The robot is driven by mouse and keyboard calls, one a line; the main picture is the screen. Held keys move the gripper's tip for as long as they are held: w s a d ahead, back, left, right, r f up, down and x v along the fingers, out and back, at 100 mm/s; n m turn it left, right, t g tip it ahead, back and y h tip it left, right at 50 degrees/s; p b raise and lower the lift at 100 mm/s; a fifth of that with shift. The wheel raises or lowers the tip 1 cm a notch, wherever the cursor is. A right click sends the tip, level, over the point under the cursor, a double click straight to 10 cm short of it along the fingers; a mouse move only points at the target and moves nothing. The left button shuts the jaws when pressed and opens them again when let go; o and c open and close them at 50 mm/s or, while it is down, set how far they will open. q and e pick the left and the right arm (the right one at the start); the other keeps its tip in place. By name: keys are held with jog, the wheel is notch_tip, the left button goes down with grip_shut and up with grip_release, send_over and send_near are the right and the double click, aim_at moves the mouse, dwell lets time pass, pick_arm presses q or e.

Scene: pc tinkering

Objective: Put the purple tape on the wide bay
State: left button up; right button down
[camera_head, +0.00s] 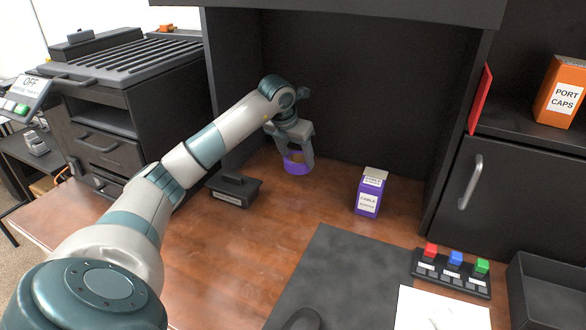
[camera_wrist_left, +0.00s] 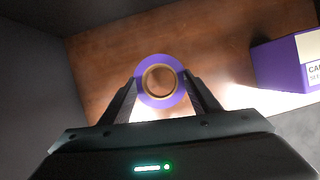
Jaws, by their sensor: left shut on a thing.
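The purple tape (camera_head: 297,168) is a ring-shaped roll at the back of the wooden desk, in the wide black bay (camera_head: 350,85). My left gripper (camera_head: 297,150) reaches down over it, and its fingers are shut on the tape. In the left wrist view the purple tape (camera_wrist_left: 160,82) sits between the two fingertips (camera_wrist_left: 160,90), with its tan inner core showing. I cannot tell whether the tape touches the desk. My right gripper is not in view.
A purple cable box (camera_head: 369,192) stands to the right of the tape. A small black tray (camera_head: 234,189) lies to the left. A dark mat (camera_head: 335,275) and a block with red, blue and green buttons (camera_head: 452,270) are nearer the front right.

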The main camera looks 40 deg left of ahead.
pick_arm(q)
jog(key=shift+s+a+f, duration=0.1)
jog(key=shift+a+f, duration=0.3)
jog(key=shift+a, duration=0.35)
jog(key=shift+f, duration=2)
jog(key=shift+f, duration=0.15)
jog(key=o, duration=1.1)
jog(key=v, duration=1.2)
